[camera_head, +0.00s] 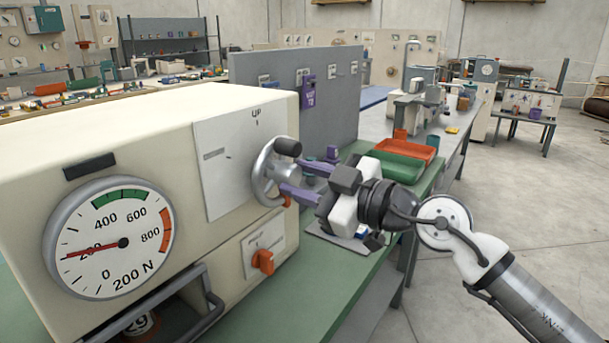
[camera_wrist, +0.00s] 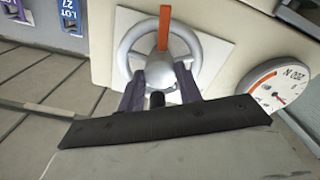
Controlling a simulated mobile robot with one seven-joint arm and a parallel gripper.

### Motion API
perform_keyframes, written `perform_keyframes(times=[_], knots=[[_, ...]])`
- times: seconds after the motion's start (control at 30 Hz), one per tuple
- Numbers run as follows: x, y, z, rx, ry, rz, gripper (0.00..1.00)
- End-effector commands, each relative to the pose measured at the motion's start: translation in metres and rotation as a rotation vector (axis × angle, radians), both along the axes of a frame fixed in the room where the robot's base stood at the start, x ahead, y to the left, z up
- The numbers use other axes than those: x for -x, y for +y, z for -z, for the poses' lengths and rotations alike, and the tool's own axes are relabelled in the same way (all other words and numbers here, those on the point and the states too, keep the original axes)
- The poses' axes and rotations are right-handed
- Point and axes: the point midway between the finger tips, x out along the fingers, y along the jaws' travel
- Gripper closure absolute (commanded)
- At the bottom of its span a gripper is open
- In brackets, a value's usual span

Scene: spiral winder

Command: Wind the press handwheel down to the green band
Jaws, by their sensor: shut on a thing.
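The press handwheel (camera_head: 264,180) is a silver-grey wheel on a white plate marked UP on the cream press. It has a black knob (camera_head: 288,147) at its upper right and an orange-red mark at its lower right. The purple fingers of my gripper (camera_head: 294,178) are shut on the wheel. In the wrist view, they reach either side of the wheel's lower part, with the orange mark (camera_wrist: 164,27) at the top. The force dial (camera_head: 110,238) has its red needle pointing left near 200. Its green band (camera_head: 120,197) lies around 400 to 600, above the needle.
An orange lever (camera_head: 263,262) sits on the press below the wheel. A grey panel (camera_head: 335,100) stands behind. Green and orange trays (camera_head: 390,165) lie on the green bench to the right. Open floor (camera_head: 545,205) lies at the right.

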Motion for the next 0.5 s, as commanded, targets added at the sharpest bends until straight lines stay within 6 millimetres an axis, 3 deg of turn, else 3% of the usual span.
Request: perform_keyframes(times=[0.5], knots=[[-0.0004, -0.001, -0.0008, -0.113, 0.152, 0.004, 0.88]])
